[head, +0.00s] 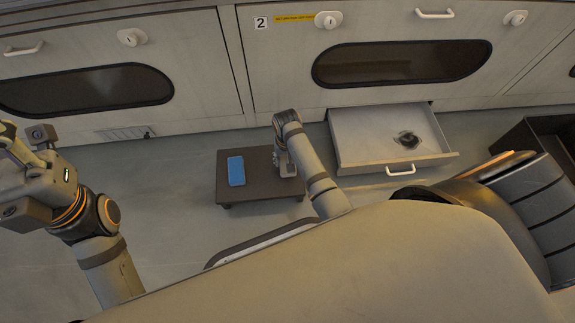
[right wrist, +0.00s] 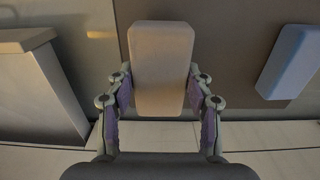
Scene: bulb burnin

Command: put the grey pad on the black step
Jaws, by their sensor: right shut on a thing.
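The grey pad (right wrist: 161,65) is between the two fingers of my right gripper (right wrist: 159,98) in the right wrist view, with the dark top of the black step (right wrist: 230,75) behind it. In the head view my right gripper (head: 284,160) is over the right part of the black step (head: 223,192). The arm mostly hides the pad there, and I cannot tell whether the pad touches the step. My left gripper (head: 28,155) is at the far left of the head view, away from the step; its finger opening is unclear.
A blue pad (head: 236,171) lies on the left part of the step, left of my right gripper. An open drawer (head: 375,157) with a dark round thing (head: 407,140) in it stands out right of the step. A dark open box (head: 530,135) is at the far right.

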